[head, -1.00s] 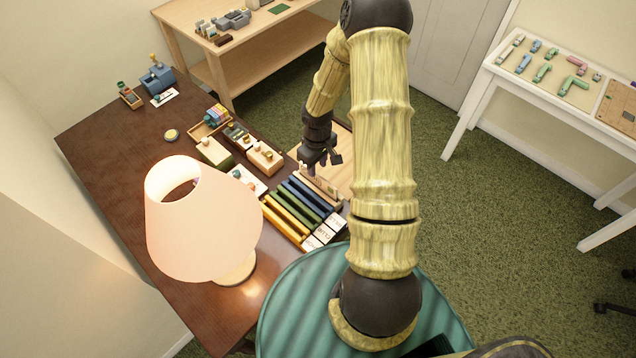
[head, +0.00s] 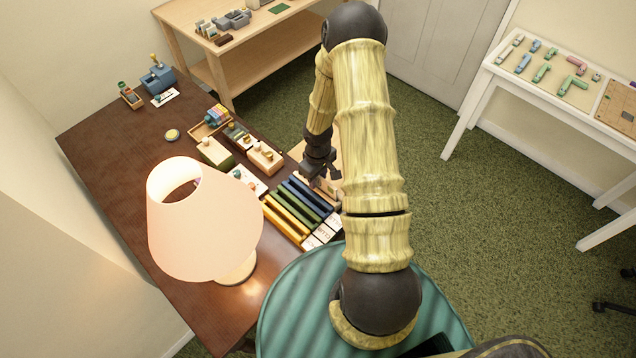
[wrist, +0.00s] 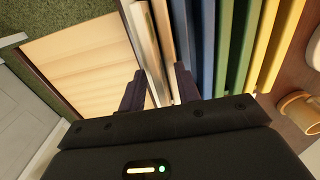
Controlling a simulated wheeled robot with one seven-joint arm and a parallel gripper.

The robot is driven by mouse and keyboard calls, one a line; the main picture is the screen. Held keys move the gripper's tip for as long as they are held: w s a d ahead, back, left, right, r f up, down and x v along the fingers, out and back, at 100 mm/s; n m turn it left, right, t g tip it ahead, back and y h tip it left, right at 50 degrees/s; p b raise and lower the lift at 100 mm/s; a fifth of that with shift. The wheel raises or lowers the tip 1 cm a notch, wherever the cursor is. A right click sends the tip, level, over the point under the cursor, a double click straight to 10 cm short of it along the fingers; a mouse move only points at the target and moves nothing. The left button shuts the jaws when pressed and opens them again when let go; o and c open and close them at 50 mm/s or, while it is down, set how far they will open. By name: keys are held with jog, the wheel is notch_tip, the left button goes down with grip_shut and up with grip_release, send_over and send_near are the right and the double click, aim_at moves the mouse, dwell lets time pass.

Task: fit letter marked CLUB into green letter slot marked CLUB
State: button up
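A row of long coloured slots in blue, green and yellow stands at the table's near right edge. The green slot (head: 303,205) is in the middle of the row; it also shows in the wrist view (wrist: 246,45). My gripper (head: 325,175) is low over the far right side of the row. In the wrist view my gripper (wrist: 158,88) has its fingers apart, with thin pale upright pieces (wrist: 144,40) between and beyond them. I cannot tell which piece is the CLUB letter.
A lit lamp (head: 205,220) stands left of the slots on the brown table (head: 110,150). Small wooden boxes (head: 265,158) sit behind the slots. A pale wooden board (wrist: 75,65) lies beside the pale pieces.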

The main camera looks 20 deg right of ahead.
grip_shut()
jog(key=shift+r, duration=0.1)
notch_tip(320, 180, up, 10)
jog(key=shift+f, duration=0.1)
dwell(0.4)
dwell(0.4)
